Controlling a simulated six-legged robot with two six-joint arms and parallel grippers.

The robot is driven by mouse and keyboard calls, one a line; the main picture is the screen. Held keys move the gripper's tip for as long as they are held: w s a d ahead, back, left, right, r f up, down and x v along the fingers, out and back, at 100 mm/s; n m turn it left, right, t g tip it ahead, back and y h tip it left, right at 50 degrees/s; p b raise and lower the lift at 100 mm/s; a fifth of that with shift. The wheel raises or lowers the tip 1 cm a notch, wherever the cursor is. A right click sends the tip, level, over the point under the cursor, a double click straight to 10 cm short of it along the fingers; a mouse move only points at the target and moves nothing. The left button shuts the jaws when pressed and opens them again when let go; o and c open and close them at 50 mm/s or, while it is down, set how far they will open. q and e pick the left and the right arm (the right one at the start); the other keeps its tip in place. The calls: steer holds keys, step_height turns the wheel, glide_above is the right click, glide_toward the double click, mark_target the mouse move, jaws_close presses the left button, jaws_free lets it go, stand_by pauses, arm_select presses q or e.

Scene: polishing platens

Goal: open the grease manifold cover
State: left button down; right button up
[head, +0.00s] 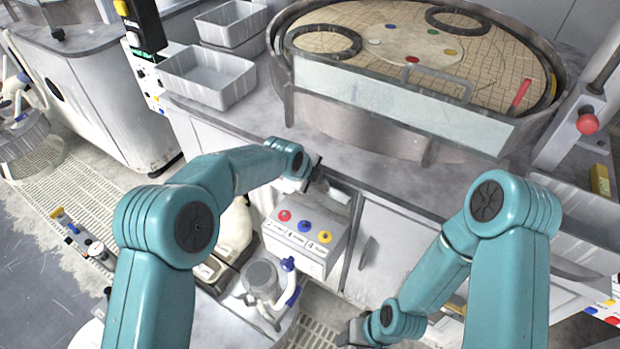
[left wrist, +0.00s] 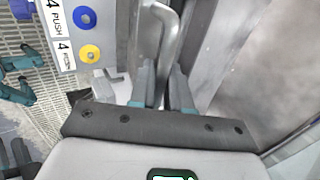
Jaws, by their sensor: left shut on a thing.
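The grease manifold (head: 300,248) is a pale box low on the cabinet front, with red, blue and yellow round fittings on top. Its blue and yellow fittings and labels also show in the left wrist view (left wrist: 66,38). My left gripper (head: 312,178) is at its upper back edge. In the left wrist view the fingers (left wrist: 163,95) are shut around a bent grey bar handle (left wrist: 170,45), beside grey panels. The cover's outline is partly hidden by my arm, and I cannot tell how far it stands open. My right gripper (head: 352,332) is low, apart from the manifold; its fingers are unclear.
A large round polishing platen (head: 400,60) with a clear guard (head: 400,100) stands above the counter. Grey bins (head: 207,75) sit at the upper left. A cabinet door (head: 385,250) is right of the manifold.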

arm_select(q)
steer(key=shift+w+r, duration=0.1)
steer(key=c, duration=1.3)
jaws_free()
steer(key=shift+a+r, duration=0.1)
steer(key=shift+r, duration=0.15)
steer(key=b+v, duration=0.3)
steer(key=v, duration=1.2)
steer(key=shift+s+a+r, duration=0.1)
steer(key=shift+s+r, duration=0.2)
steer(key=shift+s+a, duration=0.1)
